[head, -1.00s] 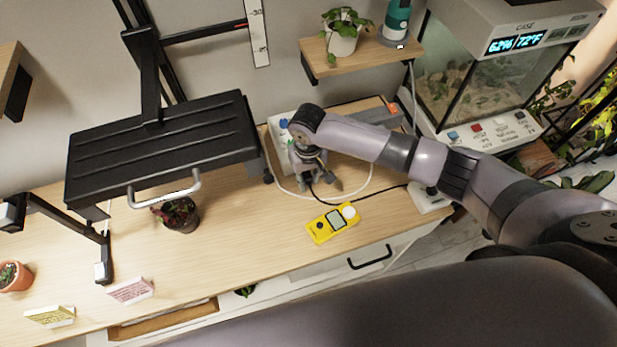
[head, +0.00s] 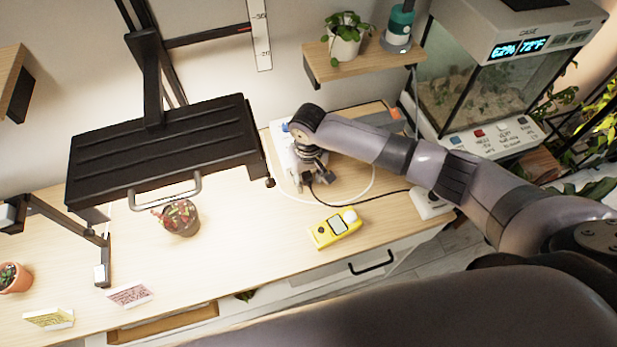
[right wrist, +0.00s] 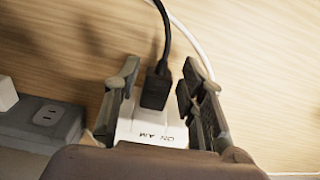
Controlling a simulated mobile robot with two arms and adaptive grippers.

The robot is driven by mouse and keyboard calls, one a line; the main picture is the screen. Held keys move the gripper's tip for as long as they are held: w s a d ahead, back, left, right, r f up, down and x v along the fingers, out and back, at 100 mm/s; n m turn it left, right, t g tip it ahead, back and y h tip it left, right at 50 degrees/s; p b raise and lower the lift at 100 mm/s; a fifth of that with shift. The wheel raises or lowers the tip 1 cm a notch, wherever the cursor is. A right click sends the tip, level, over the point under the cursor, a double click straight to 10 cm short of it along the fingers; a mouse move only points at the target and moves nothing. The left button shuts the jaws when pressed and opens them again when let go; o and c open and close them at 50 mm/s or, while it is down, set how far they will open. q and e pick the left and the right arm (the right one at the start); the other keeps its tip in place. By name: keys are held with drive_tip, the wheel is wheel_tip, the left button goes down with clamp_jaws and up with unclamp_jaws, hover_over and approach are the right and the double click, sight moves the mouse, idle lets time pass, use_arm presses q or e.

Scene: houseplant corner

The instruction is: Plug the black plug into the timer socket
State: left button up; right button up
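The black plug (right wrist: 156,88) stands at the white timer (right wrist: 150,130) in the right wrist view, its body meeting the timer's face. It appears seated, though the prongs are hidden. Its black cord (right wrist: 165,30) runs up and away. My right gripper (right wrist: 160,90) has one finger on each side of the plug, with visible gaps, so it is open around it. In the head view my right gripper (head: 315,180) points down near the back of the table, and the arm hides most of the timer. My left gripper is not in view.
A grey outlet strip (right wrist: 45,118) lies beside the timer. A white cable (head: 340,198) loops around the gripper area. A yellow meter (head: 336,228) lies in front. The table's front middle is clear.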

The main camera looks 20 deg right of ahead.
drive_tip(key=shift+o, duration=0.6)
drive_tip(key=shift+r, duration=0.1)
wheel_tip(320, 180, up, 12)
